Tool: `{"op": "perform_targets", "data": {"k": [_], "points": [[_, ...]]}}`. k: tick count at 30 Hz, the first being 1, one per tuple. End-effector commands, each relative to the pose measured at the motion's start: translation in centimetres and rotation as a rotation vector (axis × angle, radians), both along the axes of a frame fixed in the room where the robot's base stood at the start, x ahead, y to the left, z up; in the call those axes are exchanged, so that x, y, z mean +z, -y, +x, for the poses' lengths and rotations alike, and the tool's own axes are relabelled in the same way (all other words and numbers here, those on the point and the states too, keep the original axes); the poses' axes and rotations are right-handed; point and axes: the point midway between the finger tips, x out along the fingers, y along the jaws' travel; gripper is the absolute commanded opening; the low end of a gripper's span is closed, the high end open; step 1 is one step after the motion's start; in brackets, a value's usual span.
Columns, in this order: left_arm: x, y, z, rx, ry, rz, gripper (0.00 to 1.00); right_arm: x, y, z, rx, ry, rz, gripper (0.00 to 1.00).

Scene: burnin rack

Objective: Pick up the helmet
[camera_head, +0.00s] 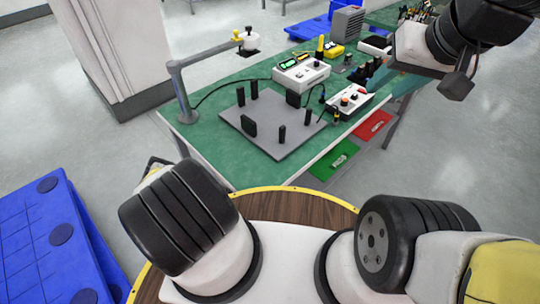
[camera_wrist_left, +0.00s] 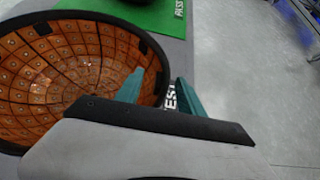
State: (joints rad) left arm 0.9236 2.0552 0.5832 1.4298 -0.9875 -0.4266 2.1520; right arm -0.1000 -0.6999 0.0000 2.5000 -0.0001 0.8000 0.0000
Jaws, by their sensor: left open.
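The helmet (camera_wrist_left: 60,75) shows in the left wrist view as an open bowl with a dark rim and an orange, grid-patterned inside. I take this bowl to be the helmet; I cannot make it out in the head view. My left gripper (camera_wrist_left: 160,85) is open, with its teal fingers at the helmet's right rim. One finger appears over the bowl's inside and the other beyond the rim; whether they touch it I cannot tell. My right gripper (camera_head: 398,84) is by the right edge of the green-topped table in the head view, partly hidden and too small to judge.
The green-topped table (camera_head: 215,92) carries a grey plate (camera_head: 262,148) with black upright parts, a lamp-like arm (camera_head: 180,92) and several instruments. Green (camera_head: 334,160) and red (camera_head: 372,127) mats lie beside it. Blue pallets (camera_head: 45,235) stand at left.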

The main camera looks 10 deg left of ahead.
Motion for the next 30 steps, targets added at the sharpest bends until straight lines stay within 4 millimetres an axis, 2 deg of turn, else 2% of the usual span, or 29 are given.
{"op": "perform_targets", "data": {"k": [8, 12, 15, 30], "points": [[-0.18, 0.11, 0.27, 0.0, 0.001, 0.001, 0.43, 0.0, 0.0, 0.0, 0.0, 0.0, 0.0, 0.36], [-0.18, 0.1, 0.26, 0.0, 0.001, 0.001, 0.16, 0.0, 0.0, 0.0, 0.0, 0.0, 0.0, 0.36], [-0.18, 0.1, 0.24, 0.0, 0.001, 0.001, 0.0, 0.0, 0.0, 0.0, 0.0, 0.0, 0.0, 0.36], [-0.2, 0.11, 0.2, 0.0, -0.001, 0.001, 0.0, 0.0, 0.0, 0.0, 0.0, 0.0, 0.0, 0.36]]}}
